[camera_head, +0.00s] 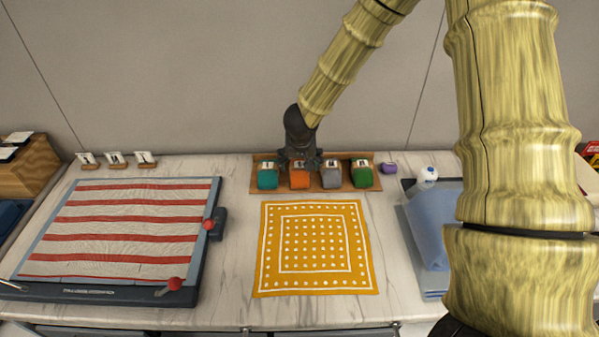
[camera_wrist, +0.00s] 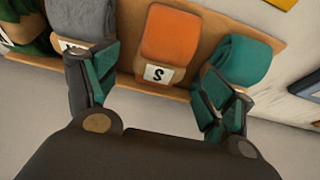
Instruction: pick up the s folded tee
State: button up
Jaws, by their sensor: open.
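The S folded tee is a rolled orange bundle (camera_head: 299,179) on a wooden tray (camera_head: 335,184) at the back of the counter. In the wrist view the orange tee (camera_wrist: 170,38) has a white card marked "S" (camera_wrist: 158,74) at its wall-side end. My gripper (camera_head: 297,158) is at the wall side of the tray, by the orange tee. In the wrist view my gripper (camera_wrist: 156,78) is open, its fingers spread to either side of the card. Nothing is between the fingers except the view of the card and tee end; I cannot tell the exact height.
A teal tee (camera_head: 267,179) and a grey tee (camera_head: 331,178) flank it closely; a green tee (camera_head: 362,177) is beyond. A yellow dotted cloth (camera_head: 313,285), a striped cloth on a board (camera_head: 125,227) and a purple item (camera_head: 389,168) lie on the counter. The wall is close behind.

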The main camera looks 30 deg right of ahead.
aim_at(300, 168)
jog(key=shift+f, duration=0.6)
jog(key=shift+x, duration=2)
jog(key=c, duration=1.2)
